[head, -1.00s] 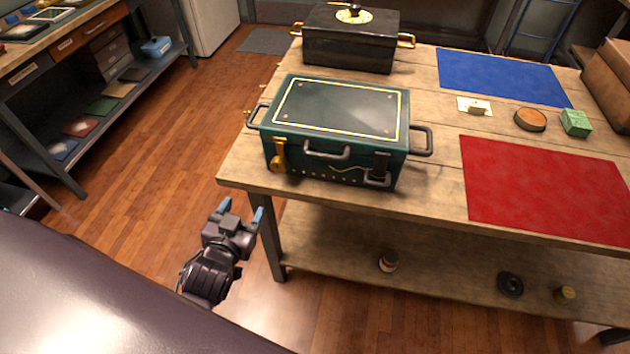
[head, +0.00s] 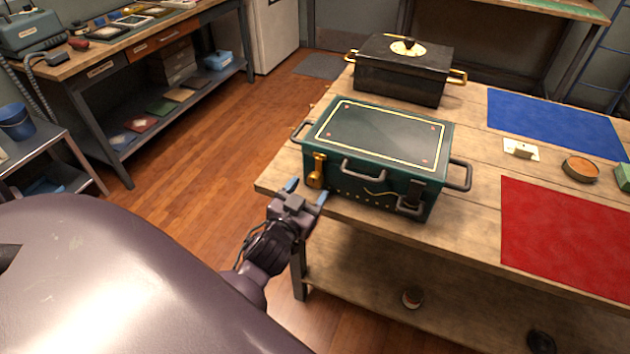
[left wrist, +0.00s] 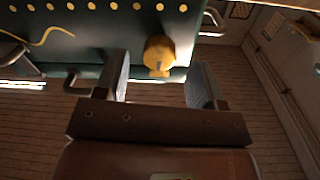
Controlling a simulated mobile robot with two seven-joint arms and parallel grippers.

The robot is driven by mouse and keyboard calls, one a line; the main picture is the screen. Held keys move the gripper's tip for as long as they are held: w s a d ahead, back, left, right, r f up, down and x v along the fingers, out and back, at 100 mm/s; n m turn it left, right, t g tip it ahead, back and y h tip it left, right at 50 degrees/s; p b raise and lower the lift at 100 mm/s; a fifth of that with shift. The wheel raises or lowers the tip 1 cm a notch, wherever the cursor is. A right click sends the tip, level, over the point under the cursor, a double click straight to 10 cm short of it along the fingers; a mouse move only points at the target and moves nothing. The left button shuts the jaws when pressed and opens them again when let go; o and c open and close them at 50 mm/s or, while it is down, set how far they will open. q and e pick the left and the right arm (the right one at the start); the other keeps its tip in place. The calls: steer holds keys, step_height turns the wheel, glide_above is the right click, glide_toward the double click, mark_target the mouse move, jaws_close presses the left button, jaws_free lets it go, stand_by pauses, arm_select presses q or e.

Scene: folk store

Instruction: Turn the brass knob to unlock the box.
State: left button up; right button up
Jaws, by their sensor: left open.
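The dark green box (head: 380,135) with a yellow line on its lid sits shut on the wooden table's near left corner. Its brass knob (head: 316,172) is on the front face, near the left end. My left gripper (head: 306,191) is open and empty, just in front of and slightly below the knob. In the left wrist view, the knob (left wrist: 159,52) appears in the gap between the two fingers (left wrist: 160,78), with space on both sides. I see no contact with it. My right gripper is not in view.
A black box (head: 402,75) with brass handles stands behind the green one. A blue mat (head: 550,120) and a red mat (head: 565,235) lie to the right on the table (head: 475,200). The green box's front handle (head: 362,171) and latch (head: 412,203) stick out right of the knob.

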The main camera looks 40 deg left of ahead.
mark_target(313, 184)
arm_select(q)
steer(key=shift+x, duration=1.85)
steer(key=c, duration=0.9)
